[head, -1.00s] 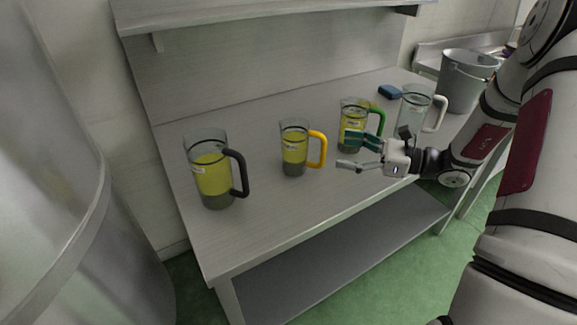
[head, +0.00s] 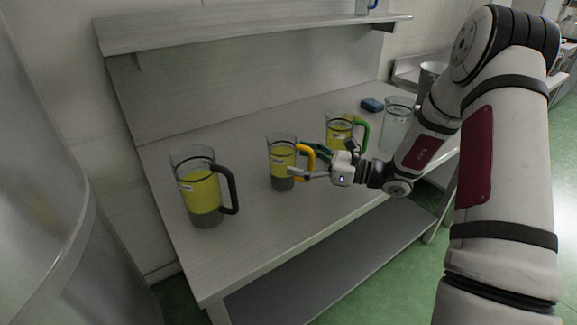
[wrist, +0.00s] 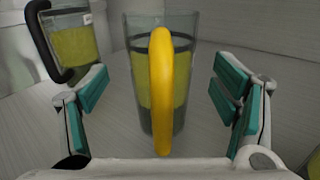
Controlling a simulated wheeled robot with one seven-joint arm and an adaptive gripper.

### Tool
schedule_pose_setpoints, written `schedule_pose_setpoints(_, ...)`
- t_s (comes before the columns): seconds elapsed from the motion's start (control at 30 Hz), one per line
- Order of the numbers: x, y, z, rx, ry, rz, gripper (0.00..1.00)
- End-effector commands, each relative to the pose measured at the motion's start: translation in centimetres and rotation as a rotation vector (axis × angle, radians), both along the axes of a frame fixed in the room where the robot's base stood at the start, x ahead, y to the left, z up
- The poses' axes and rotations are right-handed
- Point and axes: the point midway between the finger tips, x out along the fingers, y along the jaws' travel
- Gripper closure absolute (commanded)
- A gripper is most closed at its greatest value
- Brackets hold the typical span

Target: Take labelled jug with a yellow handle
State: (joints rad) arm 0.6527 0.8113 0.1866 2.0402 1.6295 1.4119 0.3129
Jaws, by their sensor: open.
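The jug with the yellow handle (head: 281,172) stands upright on the metal table, holding yellow liquid over a darker bottom layer. A small pale label shows on its side in the head view. In the wrist view its yellow handle (wrist: 162,90) points toward my gripper, with the clear jug body (wrist: 183,100) behind it. My gripper (head: 304,161) is open at the handle side of the jug. In the wrist view the teal-padded fingers of my gripper (wrist: 160,95) stand on either side of the handle, with gaps on both sides. I cannot tell whether the fingertips touch the jug.
A larger jug with a black handle (head: 203,194) stands to the left. A green-handled jug (head: 338,127) and a clear jug (head: 396,122) stand to the right. A blue block (head: 371,104) lies at the back. The table (head: 255,235) is clear in front.

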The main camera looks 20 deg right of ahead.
Motion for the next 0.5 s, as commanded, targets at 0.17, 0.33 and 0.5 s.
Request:
schedule_pose_setpoints(0.17,1.6,2.2,-0.3,0.001,-0.001,0.005,0.19)
schedule_pose_setpoints(0.33,2.5,3.4,-0.3,0.000,0.000,0.002,0.19)
schedule_pose_setpoints(0.5,2.5,3.3,-0.2,0.000,0.000,0.001,0.19)
